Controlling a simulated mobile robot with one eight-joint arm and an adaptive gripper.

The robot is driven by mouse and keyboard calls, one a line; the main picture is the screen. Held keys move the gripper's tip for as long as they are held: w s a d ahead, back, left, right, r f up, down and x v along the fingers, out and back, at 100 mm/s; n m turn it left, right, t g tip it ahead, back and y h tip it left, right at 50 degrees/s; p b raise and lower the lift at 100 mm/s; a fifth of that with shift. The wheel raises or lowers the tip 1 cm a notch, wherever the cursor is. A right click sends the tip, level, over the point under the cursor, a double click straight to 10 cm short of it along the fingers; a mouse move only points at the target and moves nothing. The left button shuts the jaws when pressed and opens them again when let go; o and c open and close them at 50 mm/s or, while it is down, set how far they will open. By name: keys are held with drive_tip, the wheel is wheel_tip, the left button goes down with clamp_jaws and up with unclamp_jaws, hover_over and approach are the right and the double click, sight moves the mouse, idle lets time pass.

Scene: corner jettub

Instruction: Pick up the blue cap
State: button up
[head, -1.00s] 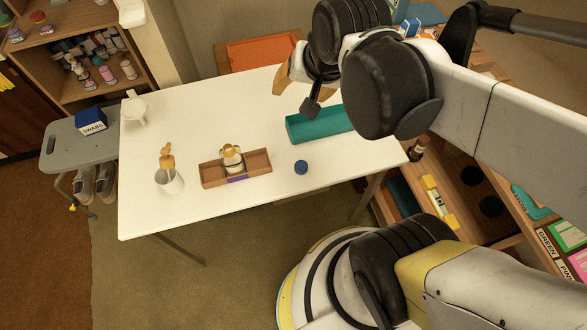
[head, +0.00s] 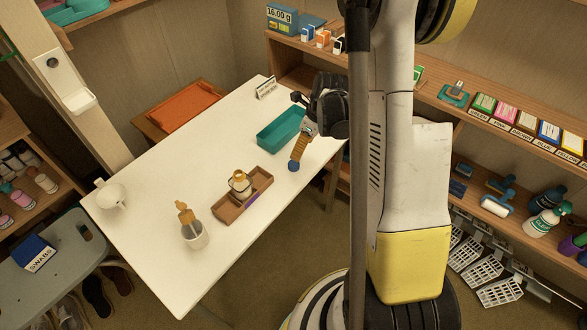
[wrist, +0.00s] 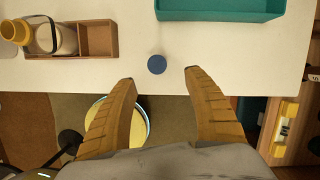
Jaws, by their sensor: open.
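The blue cap (head: 293,166) lies on the white table (head: 150,240) close to its front edge, to the right of the wooden tray. In the wrist view the small round blue cap (wrist: 156,64) lies just beyond the gap between my fingertips, nearer the middle of the gap than either finger. My gripper (wrist: 160,76) is open and empty, with both orange-brown ribbed fingers pointing at the table edge. In the head view my gripper (head: 295,164) reaches down over the cap and partly overlaps it. I cannot tell its exact height above the table.
A wooden tray (head: 225,214) holding a jar (head: 240,183) stands left of the cap. A teal bin (head: 280,130) stands behind it. Shelves (head: 470,100) line the right.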

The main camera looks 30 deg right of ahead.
drive_tip(key=b, duration=0.2)
hover_over(294, 164)
drive_tip(key=d, duration=0.1)
drive_tip(key=f, duration=0.4)
drive_tip(key=shift+s+d+f, duration=0.2)
drive_tip(key=shift+s, duration=0.05)
drive_tip(key=x, duration=0.2)
drive_tip(key=b+x, duration=0.2)
drive_tip(key=x, duration=0.1)
drive_tip(key=shift+s+a+f, duration=0.2)
drive_tip(key=shift+a+f, duration=0.1)
drive_tip(key=shift+a, duration=0.05)
drive_tip(key=shift+r, duration=0.1)
drive_tip(key=c, duration=0.9)
